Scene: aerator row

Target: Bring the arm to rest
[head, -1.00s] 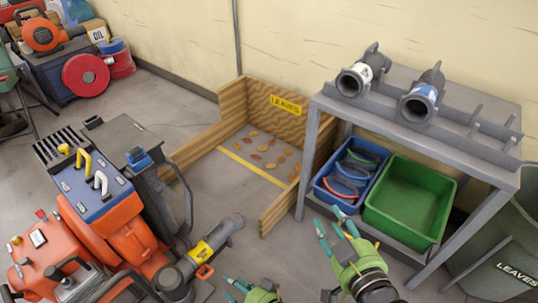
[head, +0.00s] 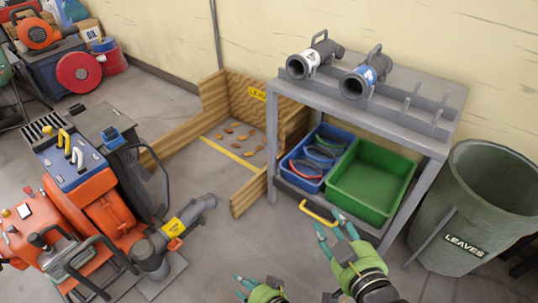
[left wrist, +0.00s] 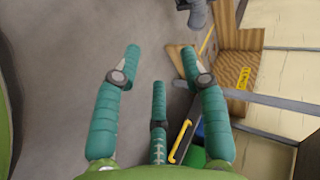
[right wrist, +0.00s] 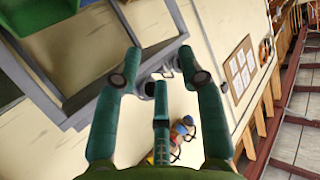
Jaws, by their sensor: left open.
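My left gripper (head: 256,289) is low at the bottom edge of the head view, partly cut off. In the left wrist view its teal fingers (left wrist: 165,70) are spread with nothing between them. My right gripper (head: 330,229) is raised in front of the metal rack, to the right of the left one. In the right wrist view its fingers (right wrist: 159,68) are apart and empty. Neither gripper holds anything.
A metal rack (head: 447,150) bears two black nozzles (head: 315,57) (head: 366,75), a blue bin (head: 291,181) and a green bin (head: 352,200). A yellow handle (head: 318,213) shows at its front. An orange machine (head: 92,205) stands left, a leaf bin (head: 440,215) right.

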